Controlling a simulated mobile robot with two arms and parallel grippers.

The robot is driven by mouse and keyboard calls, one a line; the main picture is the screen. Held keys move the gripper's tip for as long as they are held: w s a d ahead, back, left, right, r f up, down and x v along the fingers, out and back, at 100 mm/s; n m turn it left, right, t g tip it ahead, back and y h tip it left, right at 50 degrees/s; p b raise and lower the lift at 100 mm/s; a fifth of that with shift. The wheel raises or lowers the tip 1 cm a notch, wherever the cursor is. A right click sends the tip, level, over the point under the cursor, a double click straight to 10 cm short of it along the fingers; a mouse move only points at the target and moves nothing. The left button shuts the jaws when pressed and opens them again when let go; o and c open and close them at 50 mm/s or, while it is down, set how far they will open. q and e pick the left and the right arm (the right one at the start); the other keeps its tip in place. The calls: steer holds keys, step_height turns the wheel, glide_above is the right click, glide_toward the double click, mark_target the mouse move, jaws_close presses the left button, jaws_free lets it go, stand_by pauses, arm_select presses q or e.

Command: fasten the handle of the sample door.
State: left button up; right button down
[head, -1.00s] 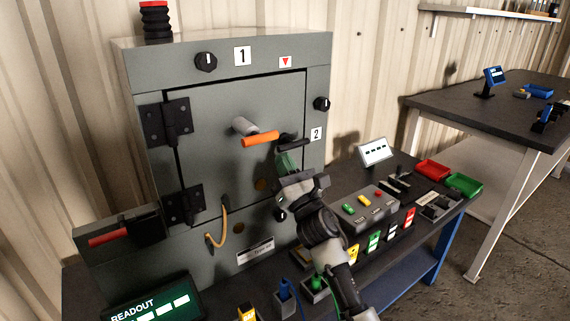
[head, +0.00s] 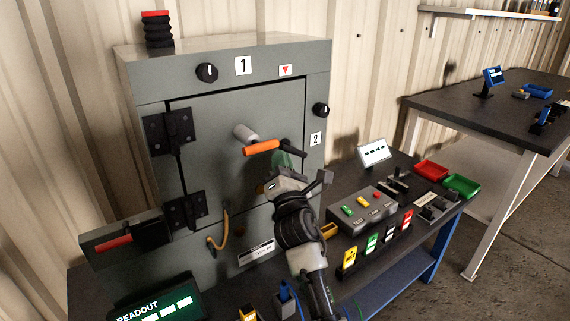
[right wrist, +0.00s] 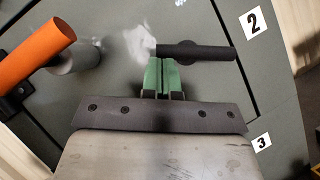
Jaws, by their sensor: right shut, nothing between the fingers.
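The sample door (head: 220,110) is a grey panel on the enclosure's front, hinged at the left; it looks flush with its frame. An orange handle (head: 261,148) sits on a pale grey hub (head: 245,132). The orange handle also shows at upper left in the right wrist view (right wrist: 32,52). A black bar (head: 293,149) lies near the door's right edge, its outer end at the seam; it also shows in the right wrist view (right wrist: 205,51). My right gripper (head: 284,160) has its green fingertips together and empty, just below the bar's inner end. I cannot tell whether they touch it. My left gripper is out of view.
The grey enclosure (head: 225,58) stands on a dark bench. A tan cable loop (head: 226,230) hangs at its lower front. A button box (head: 362,208), red tray (head: 431,169) and green tray (head: 462,185) stand to the right. A readout (head: 155,308) is at lower left.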

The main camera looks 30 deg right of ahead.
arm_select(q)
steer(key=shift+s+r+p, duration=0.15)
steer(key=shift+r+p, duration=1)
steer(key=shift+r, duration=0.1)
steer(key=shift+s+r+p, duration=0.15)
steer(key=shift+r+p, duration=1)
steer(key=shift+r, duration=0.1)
arm_select(e)
steer(key=shift+d+r+m+g+h, duration=0.15)
steer(key=shift+r+m+g+h, duration=0.45)
steer(key=shift+m, duration=0.7)
steer(key=shift+d+r+m+g+h, duration=0.15)
steer(key=shift+r+m+g+h, duration=0.4)
steer(key=shift+m, duration=0.75)
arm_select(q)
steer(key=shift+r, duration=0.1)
arm_select(e)
steer(key=shift+r, duration=0.2)
